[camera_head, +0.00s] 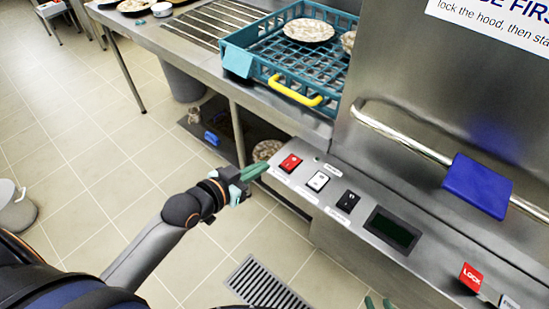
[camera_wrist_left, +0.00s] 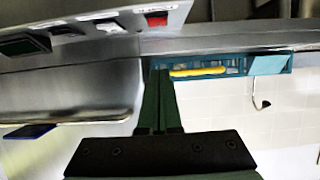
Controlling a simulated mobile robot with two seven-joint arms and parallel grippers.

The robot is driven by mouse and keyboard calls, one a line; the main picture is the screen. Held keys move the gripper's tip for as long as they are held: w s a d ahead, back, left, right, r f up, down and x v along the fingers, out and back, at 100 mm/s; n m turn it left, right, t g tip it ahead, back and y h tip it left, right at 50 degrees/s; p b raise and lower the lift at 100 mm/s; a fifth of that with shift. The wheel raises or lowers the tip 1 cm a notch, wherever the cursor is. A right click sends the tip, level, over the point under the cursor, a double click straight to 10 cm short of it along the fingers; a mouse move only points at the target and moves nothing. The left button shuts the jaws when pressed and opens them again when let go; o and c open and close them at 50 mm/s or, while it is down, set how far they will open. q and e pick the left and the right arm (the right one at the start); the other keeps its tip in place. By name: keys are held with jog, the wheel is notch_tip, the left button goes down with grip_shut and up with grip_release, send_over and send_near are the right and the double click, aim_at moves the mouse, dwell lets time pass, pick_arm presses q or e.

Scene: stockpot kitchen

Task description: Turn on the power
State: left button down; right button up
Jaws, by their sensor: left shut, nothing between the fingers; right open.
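A sloped steel control panel (camera_head: 335,212) carries a red rocker switch (camera_head: 290,162), a white one (camera_head: 318,181) and a black one (camera_head: 348,201). Their small labels are too small to read, so I cannot tell which is the power. The red switch also shows in the left wrist view (camera_wrist_left: 157,19). My left gripper (camera_head: 258,170) is shut and empty, its green fingertips just left of the red switch, seemingly apart from it. It also shows in the left wrist view (camera_wrist_left: 160,75). My right gripper (camera_head: 378,302) is open at the bottom edge, mostly out of view.
A dark display (camera_head: 392,231) and a red LOCK button (camera_head: 470,277) sit further along the panel. A steel hood with a bar handle and blue pad (camera_head: 478,185) rises behind. A teal dish rack (camera_head: 262,62) with a yellow handle stands on the counter. Tiled floor is open at left.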

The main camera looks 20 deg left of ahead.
pick_arm(q)
jog(key=shift+s, duration=0.1)
send_over(282, 173)
notch_tip(282, 173, down, 3)
jog(key=shift+s+a+f, duration=0.1)
jog(key=shift+f, duration=0.05)
jog(key=f+b, duration=0.1)
jog(key=f, duration=0.2)
jog(key=shift+w+f, duration=0.1)
jog(key=shift+w, duration=0.1)
jog(key=shift+s+f, duration=0.1)
jog(key=shift+f, duration=0.45)
